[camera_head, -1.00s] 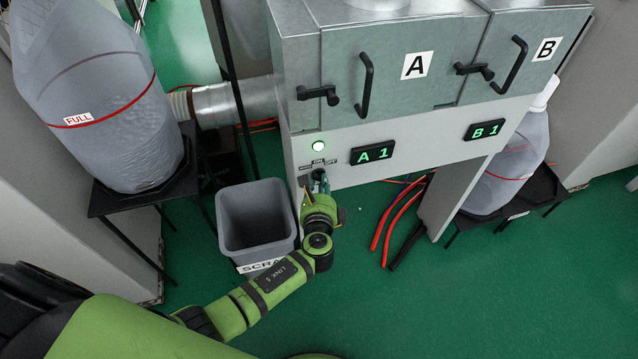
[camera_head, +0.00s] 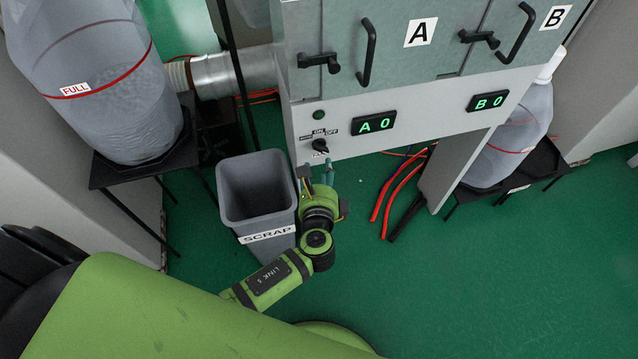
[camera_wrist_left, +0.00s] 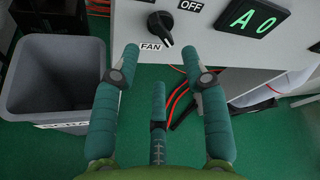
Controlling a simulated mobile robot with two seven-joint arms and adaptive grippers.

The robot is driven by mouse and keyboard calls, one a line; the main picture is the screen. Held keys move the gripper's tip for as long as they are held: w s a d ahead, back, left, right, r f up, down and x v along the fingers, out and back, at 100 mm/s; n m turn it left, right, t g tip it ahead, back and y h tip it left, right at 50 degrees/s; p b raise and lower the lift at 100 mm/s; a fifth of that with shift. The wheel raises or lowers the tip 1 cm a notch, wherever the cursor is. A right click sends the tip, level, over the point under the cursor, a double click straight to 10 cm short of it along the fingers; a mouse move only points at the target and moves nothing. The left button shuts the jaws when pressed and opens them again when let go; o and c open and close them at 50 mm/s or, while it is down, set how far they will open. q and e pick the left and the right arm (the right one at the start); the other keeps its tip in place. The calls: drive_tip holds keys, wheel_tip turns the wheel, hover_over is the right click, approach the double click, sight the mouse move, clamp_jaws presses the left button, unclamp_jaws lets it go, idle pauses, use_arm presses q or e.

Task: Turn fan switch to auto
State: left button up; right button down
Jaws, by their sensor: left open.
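The fan switch (camera_head: 320,146) is a black rotary knob low on the left of the machine's white front panel. ON is printed above it and OFF to its upper right; the small label on its left is too small to read. In the left wrist view the knob (camera_wrist_left: 160,28) sits above the FAN label (camera_wrist_left: 150,45), its bar slanted from upper left to lower right. My left gripper (camera_head: 318,174) is open and empty, below the knob and apart from it. Its teal fingers (camera_wrist_left: 160,68) are spread in the wrist view. My right gripper is not in view.
A grey SCRAP bin (camera_head: 256,205) stands close to the left of my gripper. A dark lamp (camera_head: 319,115) is above the switch. Displays read A 0 (camera_head: 374,124) and B 0 (camera_head: 488,101). Red hoses (camera_head: 396,190) lie right on the green floor.

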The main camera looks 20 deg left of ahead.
use_arm(q)
drive_tip(key=v, duration=0.5)
idle(0.4)
drive_tip(key=s+a+f+n+g+h, duration=0.1)
drive_tip(key=s+a+f+n+g, duration=0.3)
drive_tip(key=f, duration=0.7)
drive_tip(key=s+d+f+n+g+h, duration=0.1)
drive_tip(key=s+f+n+g, duration=0.15)
drive_tip(key=s+f, duration=0.65)
drive_tip(key=s+a+f+n+g+h, duration=0.1)
drive_tip(key=s+a+f+n+g, duration=0.1)
drive_tip(key=s+f+n, duration=0.5)
drive_tip(key=s+a+f+n+g+h, duration=0.1)
drive_tip(key=s+a+f+n+g, duration=0.2)
drive_tip(key=s+f+n, duration=0.4)
drive_tip(key=s+f+g, duration=0.1)
drive_tip(key=s+f, duration=0.2)
drive_tip(key=s, duration=0.6)
drive_tip(key=shift+s+a+f+h, duration=0.2)
drive_tip(key=shift+a+f+h, duration=0.1)
drive_tip(key=shift+a, duration=0.05)
drive_tip(key=shift+g, duration=0.25)
